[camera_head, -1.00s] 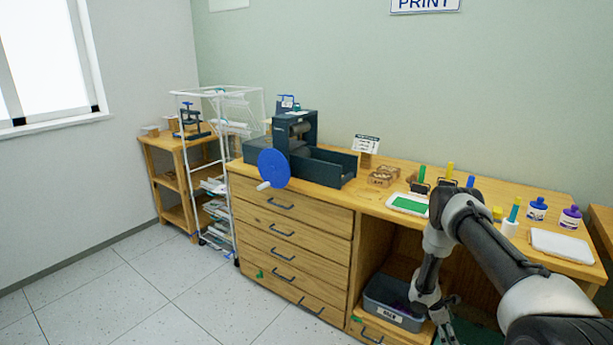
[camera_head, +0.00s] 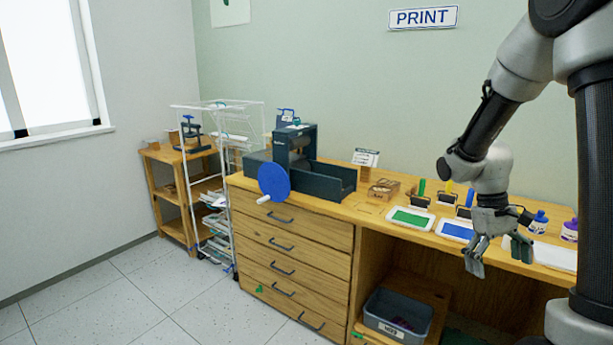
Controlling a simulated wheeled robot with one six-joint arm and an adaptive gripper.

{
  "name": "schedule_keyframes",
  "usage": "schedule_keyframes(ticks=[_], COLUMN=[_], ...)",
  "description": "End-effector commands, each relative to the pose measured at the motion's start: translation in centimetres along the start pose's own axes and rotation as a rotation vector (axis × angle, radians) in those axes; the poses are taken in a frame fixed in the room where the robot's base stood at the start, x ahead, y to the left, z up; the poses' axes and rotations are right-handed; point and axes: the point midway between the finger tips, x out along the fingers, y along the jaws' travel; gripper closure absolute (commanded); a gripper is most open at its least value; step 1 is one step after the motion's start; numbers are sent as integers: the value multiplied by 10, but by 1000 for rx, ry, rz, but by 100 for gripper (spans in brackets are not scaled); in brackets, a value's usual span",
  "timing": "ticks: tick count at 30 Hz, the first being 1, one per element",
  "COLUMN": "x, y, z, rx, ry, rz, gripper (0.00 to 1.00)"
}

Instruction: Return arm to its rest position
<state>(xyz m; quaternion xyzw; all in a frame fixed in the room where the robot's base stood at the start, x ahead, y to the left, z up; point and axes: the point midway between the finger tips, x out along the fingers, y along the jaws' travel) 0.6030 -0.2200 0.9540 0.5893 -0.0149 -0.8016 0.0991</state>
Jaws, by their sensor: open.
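My gripper (camera_head: 497,260) hangs fingers down at the right, in front of the wooden workbench's front edge. Its fingers are spread apart with nothing between them. My arm rises from the lower right, bends at the top right and comes down to the wrist. The arm and gripper hide part of the benchtop's right side, including part of a white tray (camera_head: 556,256).
The workbench (camera_head: 365,212) carries a press with a blue wheel (camera_head: 274,182), a green-filled tray (camera_head: 409,219), a blue-filled tray (camera_head: 456,231) and bottles (camera_head: 539,222). A grey bin (camera_head: 397,312) sits below. A wire rack (camera_head: 187,170) stands left. Floor at front left is clear.

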Motion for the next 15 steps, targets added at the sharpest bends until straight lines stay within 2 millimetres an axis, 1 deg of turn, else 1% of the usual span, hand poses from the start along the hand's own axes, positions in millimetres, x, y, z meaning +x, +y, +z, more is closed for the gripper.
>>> schedule_keyframes(ticks=[1, 6, 12, 15], x=[-14, -45, -70, -81], y=[-7, -32, -56, -64], z=[17, 70, 122, 142], rx=[27, 102, 149, 159], ry=[33, 132, 284, 376], rz=[-18, -85, -146, -161], gripper=[0, 0, 0, 0])
